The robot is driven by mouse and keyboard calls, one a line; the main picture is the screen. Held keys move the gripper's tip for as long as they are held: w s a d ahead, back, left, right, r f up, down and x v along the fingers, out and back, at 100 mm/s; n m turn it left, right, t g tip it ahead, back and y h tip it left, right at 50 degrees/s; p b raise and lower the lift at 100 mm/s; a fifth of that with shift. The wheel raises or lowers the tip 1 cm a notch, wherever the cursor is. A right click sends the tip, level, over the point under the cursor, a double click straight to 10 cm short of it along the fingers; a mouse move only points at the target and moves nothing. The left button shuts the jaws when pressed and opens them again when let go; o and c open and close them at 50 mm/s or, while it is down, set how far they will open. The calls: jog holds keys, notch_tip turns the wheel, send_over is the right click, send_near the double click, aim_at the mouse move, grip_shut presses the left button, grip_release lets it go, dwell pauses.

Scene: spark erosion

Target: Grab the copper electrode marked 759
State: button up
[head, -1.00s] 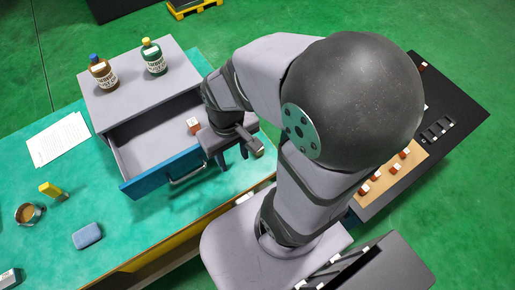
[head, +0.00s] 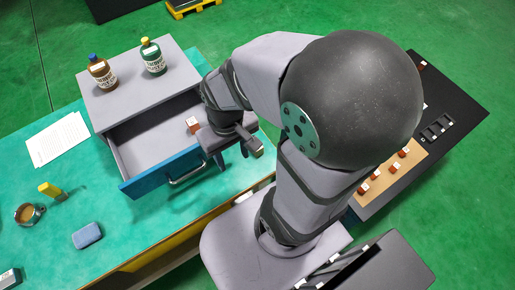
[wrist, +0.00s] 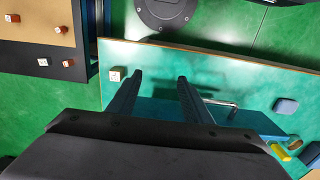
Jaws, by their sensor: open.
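Small copper electrodes with white labels are in view, and I cannot read any number, so I cannot tell which is 759. One electrode (head: 193,125) is inside the open drawer, just left of my gripper in the head view. Several electrodes (head: 403,153) stand on a tan board at the right. One white-topped block (wrist: 114,74) is on the green bench, left of my fingers in the wrist view. My gripper (wrist: 157,80) is open and empty, pointing down above the drawer front and bench. Its body hides the drawer interior in the wrist view.
The blue-fronted drawer (head: 150,184) is pulled out of the grey cabinet (head: 120,95), which carries two bottles (head: 153,58). Papers (head: 58,139), a cup (head: 29,214), a yellow object (head: 50,190) and a blue-grey block (head: 87,235) lie on the bench.

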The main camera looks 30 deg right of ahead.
jog(key=shift+d, duration=0.1)
jog(key=h+p, duration=0.1)
jog(key=p, duration=0.2)
send_over(261, 150)
jog(key=s, duration=0.2)
notch_tip(261, 150, down, 4)
jog(key=s+d+f+n+t+p, duration=0.1)
jog(key=d+f+n+t+p, duration=0.15)
jog(key=d+f, duration=0.4)
jog(key=a+f+t+y, duration=0.1)
jog(key=t, duration=0.1)
jog(key=s+a+f+t+y+p, duration=0.1)
jog(key=f+t, duration=0.1)
jog(key=s+a+f+t+y, duration=0.1)
jog(key=a+t, duration=0.1)
jog(key=shift+s+f+n+p, duration=0.2)
jog(key=shift+f+n+p, duration=0.15)
jog(key=shift+f, duration=0.05)
jog(key=shift+w+a+f+m+t+b, duration=0.25)
jog(key=shift+w+a+m+t+b, duration=0.25)
jog(key=shift+w+a+t+b, duration=0.55)
jog(key=shift+w+a+r+m+t+h, duration=0.15)
jog(key=shift+m+t, duration=0.1)
jog(key=shift+t, duration=0.25)
jog(key=shift+w+d+r+m+t+h, duration=0.15)
jog(key=shift+m+t, duration=0.1)
jog(key=shift+t, duration=0.25)
jog(key=shift+w+a+r+m+t+h, duration=0.1)
jog(key=shift+w+r+m+t+h, duration=0.05)
jog(key=shift+m+t+h, duration=0.3)
